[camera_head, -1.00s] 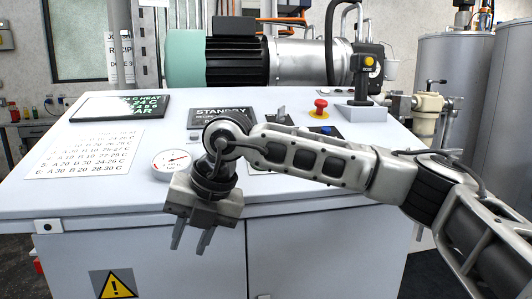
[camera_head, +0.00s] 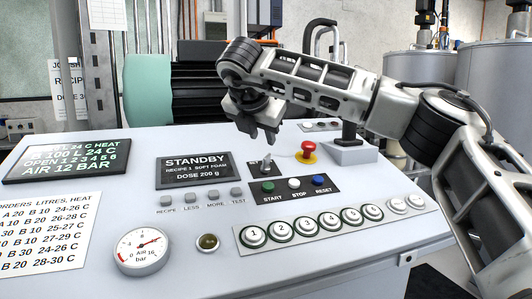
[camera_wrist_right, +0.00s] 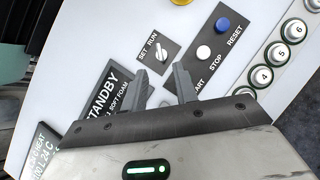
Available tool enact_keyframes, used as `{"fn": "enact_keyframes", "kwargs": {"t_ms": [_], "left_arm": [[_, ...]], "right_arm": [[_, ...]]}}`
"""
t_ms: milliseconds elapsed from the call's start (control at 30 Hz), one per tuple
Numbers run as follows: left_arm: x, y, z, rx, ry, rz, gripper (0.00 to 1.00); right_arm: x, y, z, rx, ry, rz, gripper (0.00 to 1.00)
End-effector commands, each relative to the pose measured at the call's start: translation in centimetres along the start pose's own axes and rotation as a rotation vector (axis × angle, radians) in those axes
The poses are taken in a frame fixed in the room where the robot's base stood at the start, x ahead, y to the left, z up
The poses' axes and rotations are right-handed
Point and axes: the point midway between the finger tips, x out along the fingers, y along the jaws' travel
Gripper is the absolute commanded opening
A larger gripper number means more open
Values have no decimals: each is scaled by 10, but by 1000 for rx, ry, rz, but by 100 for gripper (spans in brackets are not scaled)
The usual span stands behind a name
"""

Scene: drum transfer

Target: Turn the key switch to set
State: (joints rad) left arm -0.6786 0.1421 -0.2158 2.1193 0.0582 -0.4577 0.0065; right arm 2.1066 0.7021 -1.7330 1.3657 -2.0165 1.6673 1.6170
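The key switch (camera_head: 265,166) sits on a small dark plate on the white console, just behind the start button. In the right wrist view the key switch (camera_wrist_right: 160,50) shows with SET and RUN labels; I cannot tell surely which one it points to. My right gripper (camera_head: 259,138) hangs above it, fingers pointing down, apart from it. In the right wrist view the fingers of the right gripper (camera_wrist_right: 161,80) are spread with nothing between them, and the switch lies just beyond their tips. My left gripper is out of view.
A red emergency knob (camera_head: 308,149) stands right of the switch. Start (camera_head: 268,187), stop (camera_head: 294,184) and reset (camera_head: 319,180) buttons lie in front, then several numbered buttons. A STANDBY display (camera_head: 194,170) is to the left. A gauge (camera_head: 142,250) stands at front left.

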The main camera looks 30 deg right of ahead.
Motion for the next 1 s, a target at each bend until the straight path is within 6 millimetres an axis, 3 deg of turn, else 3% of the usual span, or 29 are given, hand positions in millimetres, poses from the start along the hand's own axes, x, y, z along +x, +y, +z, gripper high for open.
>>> {"fn": "enact_keyframes", "kwargs": {"t_ms": [300, 500, 933, 1000], "left_arm": [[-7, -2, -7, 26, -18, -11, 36], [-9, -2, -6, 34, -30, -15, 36], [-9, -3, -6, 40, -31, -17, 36], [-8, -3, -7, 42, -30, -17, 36]], "right_arm": [[68, 0, 1, 0, 2, -4, 29], [96, 1, 1, 0, 2, 0, 29], [107, 1, -1, -1, 2, 2, 29], [107, 1, -1, -1, 2, 2, 12]]}}
